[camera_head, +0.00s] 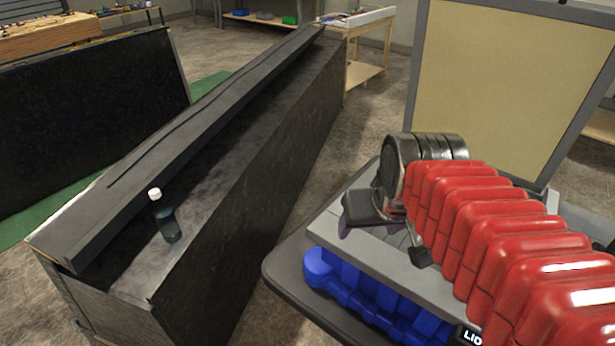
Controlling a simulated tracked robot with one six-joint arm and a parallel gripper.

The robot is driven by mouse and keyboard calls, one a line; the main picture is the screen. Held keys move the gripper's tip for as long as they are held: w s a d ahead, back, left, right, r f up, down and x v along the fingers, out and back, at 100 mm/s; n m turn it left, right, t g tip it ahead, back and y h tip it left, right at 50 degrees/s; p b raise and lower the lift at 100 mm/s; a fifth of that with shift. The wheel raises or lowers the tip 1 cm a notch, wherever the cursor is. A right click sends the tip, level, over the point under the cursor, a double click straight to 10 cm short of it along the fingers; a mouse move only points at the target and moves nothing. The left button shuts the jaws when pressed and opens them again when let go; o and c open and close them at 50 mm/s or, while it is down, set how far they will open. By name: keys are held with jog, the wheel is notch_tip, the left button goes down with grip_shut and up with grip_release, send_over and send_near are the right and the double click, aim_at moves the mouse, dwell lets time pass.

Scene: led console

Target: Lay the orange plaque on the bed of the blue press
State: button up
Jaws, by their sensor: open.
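I see no orange plaque and no blue press in this view. My gripper (388,230) is at the right, folded low over my own deck, partly hidden behind my red arm cover. Its dark jaws stand apart, and I see nothing between them.
A long black console (240,205) with a raised ledge runs from the lower left to the back. A dark bottle with a white cap (165,218) stands on its near end. A beige panel (510,90) stands at the back right. Concrete floor (345,130) is clear between console and panel.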

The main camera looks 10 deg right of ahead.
jog(key=s+a+f+n, duration=0.1)
jog(key=s+a, duration=0.4)
jog(key=a, duration=0.1)
jog(key=shift+s+f+n+y, duration=0.2)
jog(key=shift+n+y, duration=0.1)
jog(key=shift+y, duration=0.1)
